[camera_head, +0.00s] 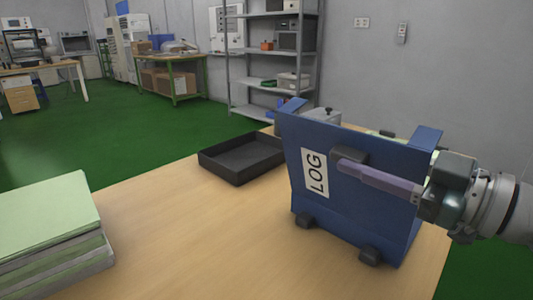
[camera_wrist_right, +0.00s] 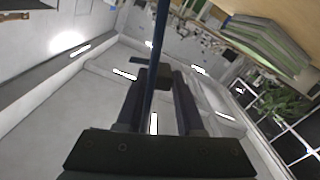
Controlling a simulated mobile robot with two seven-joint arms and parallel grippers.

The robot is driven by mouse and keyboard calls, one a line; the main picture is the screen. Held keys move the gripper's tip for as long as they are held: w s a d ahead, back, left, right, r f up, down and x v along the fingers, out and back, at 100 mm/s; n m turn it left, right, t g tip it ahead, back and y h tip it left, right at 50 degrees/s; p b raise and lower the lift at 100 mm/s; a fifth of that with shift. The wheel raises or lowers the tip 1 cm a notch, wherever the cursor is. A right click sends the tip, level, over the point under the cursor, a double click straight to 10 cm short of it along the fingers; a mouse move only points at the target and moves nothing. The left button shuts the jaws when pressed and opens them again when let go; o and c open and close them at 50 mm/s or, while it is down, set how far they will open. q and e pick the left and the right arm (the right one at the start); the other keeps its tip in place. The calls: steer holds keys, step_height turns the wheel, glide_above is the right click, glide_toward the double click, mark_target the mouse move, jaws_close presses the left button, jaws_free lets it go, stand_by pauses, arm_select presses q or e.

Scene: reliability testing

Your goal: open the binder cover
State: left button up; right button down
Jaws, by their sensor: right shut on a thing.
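The blue binder (camera_head: 325,217) stands upright on the table at the right in the head view, with a white LOG label (camera_head: 314,173) on the cover facing me. My right gripper (camera_head: 350,157) reaches in from the right, one finger lying along the front of this cover. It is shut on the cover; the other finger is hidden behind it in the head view. In the right wrist view the cover shows edge-on as a thin blue strip (camera_wrist_right: 158,30) between the two fingers (camera_wrist_right: 153,76). My left gripper is not in view.
The wooden table (camera_head: 190,225) has a black open tray (camera_head: 238,178) behind and left of the binder. A stack of green-topped folders (camera_head: 48,215) sits at the near left. Small dark blocks (camera_head: 369,255) are at the binder's foot. The table middle is clear. Metal shelves (camera_head: 275,78) stand beyond.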

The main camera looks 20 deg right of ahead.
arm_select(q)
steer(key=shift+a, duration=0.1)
arm_select(e)
steer(key=c, duration=0.6)
jaws_free()
steer(key=shift+d, duration=0.1)
steer(key=shift+c, duration=0.2)
arm_select(q)
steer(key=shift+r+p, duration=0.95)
steer(key=shift+p, duration=0.05)
arm_select(e)
steer(key=v, duration=1)
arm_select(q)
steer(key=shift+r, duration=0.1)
arm_select(e)
steer(key=shift+s, duration=0.1)
arm_select(q)
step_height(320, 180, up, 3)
steer(key=p, duration=0.2)
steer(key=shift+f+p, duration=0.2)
steer(key=shift+p, duration=0.15)
arm_select(e)
steer(key=v, duration=1.1)
steer(key=shift+s, duration=0.1)
